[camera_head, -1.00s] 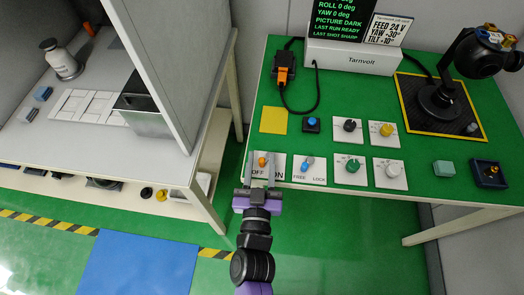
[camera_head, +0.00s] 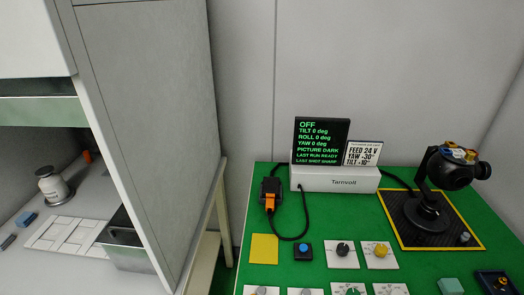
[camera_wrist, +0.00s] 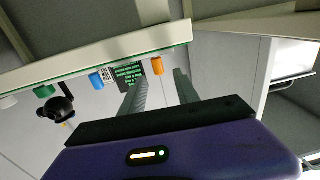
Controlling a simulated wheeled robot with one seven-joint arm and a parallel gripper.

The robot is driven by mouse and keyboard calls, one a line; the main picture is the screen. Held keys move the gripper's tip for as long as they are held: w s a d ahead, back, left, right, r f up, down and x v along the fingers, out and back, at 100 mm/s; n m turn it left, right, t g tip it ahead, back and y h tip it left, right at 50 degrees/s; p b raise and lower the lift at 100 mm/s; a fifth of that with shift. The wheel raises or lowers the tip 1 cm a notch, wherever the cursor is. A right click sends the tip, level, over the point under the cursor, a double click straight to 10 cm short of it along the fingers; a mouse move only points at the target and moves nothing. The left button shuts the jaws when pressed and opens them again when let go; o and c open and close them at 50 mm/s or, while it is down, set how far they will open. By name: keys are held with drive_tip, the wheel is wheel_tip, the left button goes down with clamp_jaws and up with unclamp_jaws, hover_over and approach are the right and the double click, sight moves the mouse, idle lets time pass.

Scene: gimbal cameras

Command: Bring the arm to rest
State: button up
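My gripper (camera_wrist: 160,88) shows in the wrist view, with its two grey fingers apart and nothing seen between them. An orange knob (camera_wrist: 157,66) and a blue knob (camera_wrist: 96,81) stand beyond the fingertips at the table edge; I cannot tell the exact gap to them. My arm and gripper are out of the head view. In the head view, the screen (camera_head: 321,142) reads OFF, with tilt, roll and yaw at 0 deg and picture dark.
The green table (camera_head: 330,215) holds the Tarnvolt box (camera_head: 335,179), a black gimbal camera (camera_head: 430,210) on a yellow-edged mat, a yellow square (camera_head: 264,248), a blue button (camera_head: 303,250) and several knobs. A tall grey panel (camera_head: 150,120) and a metal bin (camera_head: 125,243) stand at left.

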drive_tip(key=s+d+r+m+g+h, duration=0.1)
drive_tip(key=s+d, duration=0.6)
drive_tip(key=s, duration=0.2)
drive_tip(key=s+d+r+m+g, duration=0.1)
drive_tip(key=s+d, duration=0.5)
drive_tip(key=s, duration=0.4)
drive_tip(key=s+d+r+n+g, duration=0.1)
drive_tip(key=s+d+r, duration=0.5)
drive_tip(key=d, duration=0.4)
drive_tip(key=shift+s+r+n+y, duration=0.2)
drive_tip(key=shift+r+n+y, duration=0.15)
drive_tip(key=shift+r, duration=0.35)
